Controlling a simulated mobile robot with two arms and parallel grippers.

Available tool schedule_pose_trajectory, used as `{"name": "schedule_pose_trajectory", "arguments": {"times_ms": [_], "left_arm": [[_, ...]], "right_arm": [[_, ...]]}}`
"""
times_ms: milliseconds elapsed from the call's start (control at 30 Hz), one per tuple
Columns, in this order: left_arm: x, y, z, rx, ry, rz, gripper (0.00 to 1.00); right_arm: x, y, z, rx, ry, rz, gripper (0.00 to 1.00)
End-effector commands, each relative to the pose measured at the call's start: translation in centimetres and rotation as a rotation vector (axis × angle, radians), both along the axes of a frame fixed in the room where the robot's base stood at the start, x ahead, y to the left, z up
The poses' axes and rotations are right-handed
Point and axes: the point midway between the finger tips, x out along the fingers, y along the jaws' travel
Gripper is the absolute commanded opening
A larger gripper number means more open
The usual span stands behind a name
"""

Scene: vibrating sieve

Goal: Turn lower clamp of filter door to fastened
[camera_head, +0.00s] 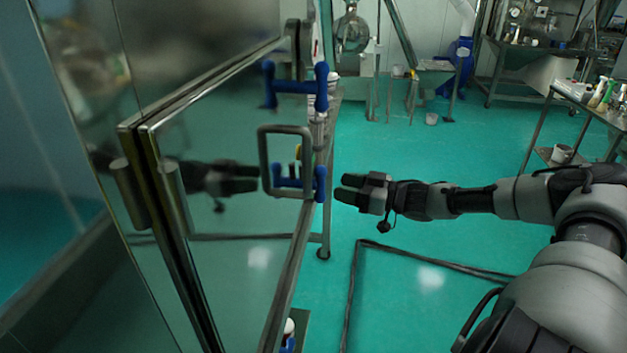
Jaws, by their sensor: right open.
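The filter door (225,130) is a tall, shiny metal panel on the left. At its right edge is a clamp with blue knobs (322,85), and lower down a second clamp with blue knobs (321,183), next to a square metal handle (264,160). Blue shapes left of the knobs look like reflections in the panel. My right gripper (347,188) is open and empty, pointing left, a short gap to the right of the lower clamp. Its reflection shows in the door. My left gripper is not in view.
A metal frame stands just behind the door's right edge. A dark cable or strip (352,290) lies on the green floor below my right arm. A steel table with bottles (603,98) stands at the right.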

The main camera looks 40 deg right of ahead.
Motion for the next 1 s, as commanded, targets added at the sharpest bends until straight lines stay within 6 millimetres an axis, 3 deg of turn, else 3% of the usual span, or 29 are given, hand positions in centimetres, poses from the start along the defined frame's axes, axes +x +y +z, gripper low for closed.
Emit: {"name": "schedule_pose_trajectory", "arguments": {"times_ms": [233, 600, 1000], "left_arm": [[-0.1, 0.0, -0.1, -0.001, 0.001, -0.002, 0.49], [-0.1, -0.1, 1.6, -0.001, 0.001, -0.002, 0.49], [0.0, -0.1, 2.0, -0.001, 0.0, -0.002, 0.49]], "right_arm": [[2.7, 1.3, 0.2, 0.003, -0.008, -0.002, 0.49], [6.1, 3.0, 0.3, 0.001, -0.004, -0.004, 0.49], [7.4, 3.7, 0.0, -0.002, 0.0, -0.003, 0.49]]}}
